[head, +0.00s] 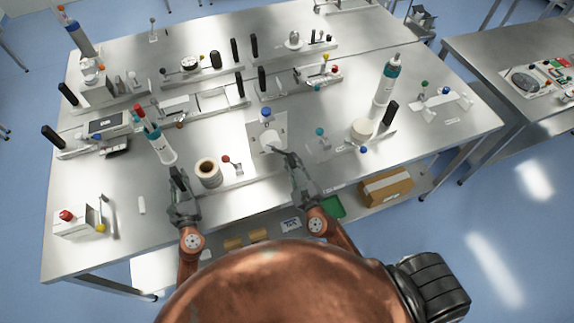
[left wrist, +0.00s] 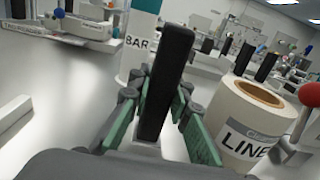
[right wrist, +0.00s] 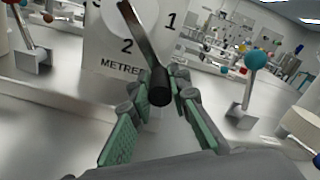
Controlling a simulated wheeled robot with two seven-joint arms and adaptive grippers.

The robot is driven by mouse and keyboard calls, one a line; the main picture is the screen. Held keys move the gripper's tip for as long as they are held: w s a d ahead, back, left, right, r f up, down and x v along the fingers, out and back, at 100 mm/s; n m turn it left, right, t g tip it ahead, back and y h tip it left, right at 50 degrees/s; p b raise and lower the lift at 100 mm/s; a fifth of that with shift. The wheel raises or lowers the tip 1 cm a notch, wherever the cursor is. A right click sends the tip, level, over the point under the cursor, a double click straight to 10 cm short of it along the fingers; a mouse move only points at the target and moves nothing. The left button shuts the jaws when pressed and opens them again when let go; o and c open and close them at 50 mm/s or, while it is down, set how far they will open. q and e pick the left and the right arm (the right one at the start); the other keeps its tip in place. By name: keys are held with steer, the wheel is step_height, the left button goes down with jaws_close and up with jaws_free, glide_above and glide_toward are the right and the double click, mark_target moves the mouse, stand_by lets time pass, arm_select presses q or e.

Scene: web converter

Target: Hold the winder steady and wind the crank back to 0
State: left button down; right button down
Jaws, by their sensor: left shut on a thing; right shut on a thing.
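The winder's white dial plate (head: 279,131) stands near the front middle of the bench. In the right wrist view the dial (right wrist: 110,45) shows 1, 2, a cut-off 3 and METRES. A metal crank arm (right wrist: 136,30) crosses its face, with a dark crank knob (right wrist: 160,90) at its lower end, right of the 2. My right gripper (head: 283,154) is shut on this knob. My left gripper (head: 178,177) is shut on an upright black handle (left wrist: 166,75) at the bench front. The dial's top and 0 mark are outside the right wrist view.
A labelled roll (head: 208,172) and a red-knobbed lever (head: 227,160) stand between my grippers. A teal-knobbed lever (right wrist: 255,62) is right of the dial. A white bottle with a teal band (head: 160,148) stands behind my left gripper. Taller tubes (head: 383,92) stand at the right.

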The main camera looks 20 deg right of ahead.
step_height(320, 180, up, 14)
steer(key=a+n, duration=0.2)
steer(key=n, duration=1.2)
steer(key=shift+a+r+n, duration=0.15)
steer(key=shift+a+n, duration=0.15)
steer(key=shift+n, duration=0.1)
stand_by(0.4)
